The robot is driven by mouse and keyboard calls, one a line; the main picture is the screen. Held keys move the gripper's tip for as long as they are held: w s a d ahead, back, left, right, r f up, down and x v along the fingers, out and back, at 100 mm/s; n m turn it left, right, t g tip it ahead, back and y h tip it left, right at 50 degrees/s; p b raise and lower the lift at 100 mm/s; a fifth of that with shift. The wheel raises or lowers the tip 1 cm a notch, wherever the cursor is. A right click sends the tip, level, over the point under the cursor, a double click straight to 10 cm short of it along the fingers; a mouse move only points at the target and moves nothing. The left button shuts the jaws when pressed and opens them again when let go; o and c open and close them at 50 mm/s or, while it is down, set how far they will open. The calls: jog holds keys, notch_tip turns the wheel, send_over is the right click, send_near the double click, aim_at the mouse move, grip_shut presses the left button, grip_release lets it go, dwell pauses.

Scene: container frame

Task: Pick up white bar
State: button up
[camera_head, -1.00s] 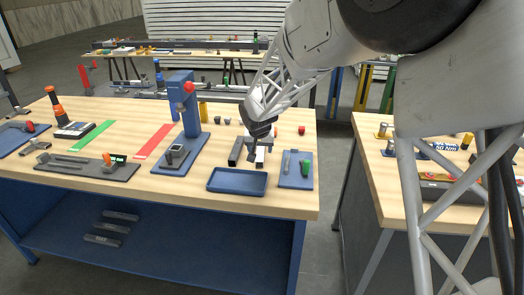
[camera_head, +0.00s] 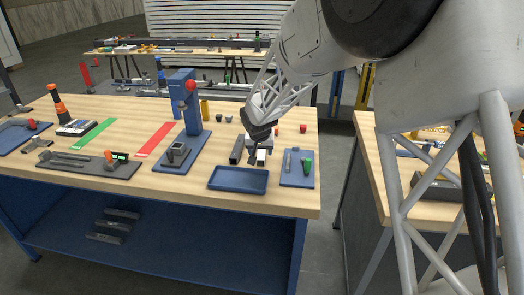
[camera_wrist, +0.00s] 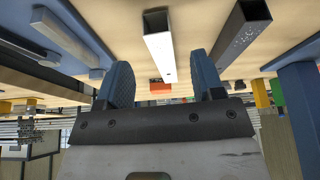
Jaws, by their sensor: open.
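The white bar (camera_wrist: 158,42) is a pale square-section bar on the wooden bench. In the wrist view its near end lies between the two blue fingers of my gripper (camera_wrist: 160,70), with gaps on both sides. In the head view my gripper (camera_head: 257,152) is low over the bench at the bar, and the white bar (camera_head: 261,158) shows partly beside the dark fingers. My gripper is open and holds nothing. I cannot tell whether a finger touches the bar.
A dark bar (camera_wrist: 237,38) lies close to the right of the white bar in the wrist view; the head view shows it (camera_head: 237,150) on the left. A blue tray (camera_head: 238,191) is in front, a blue tool board (camera_head: 297,179) to the right, and a blue press (camera_head: 184,115) to the left.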

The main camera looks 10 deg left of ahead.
aim_at(261, 157)
jog(key=shift+x, duration=2.6)
jog(key=c, duration=1)
jog(key=shift+c, duration=0.2)
jog(key=shift+r, duration=0.2)
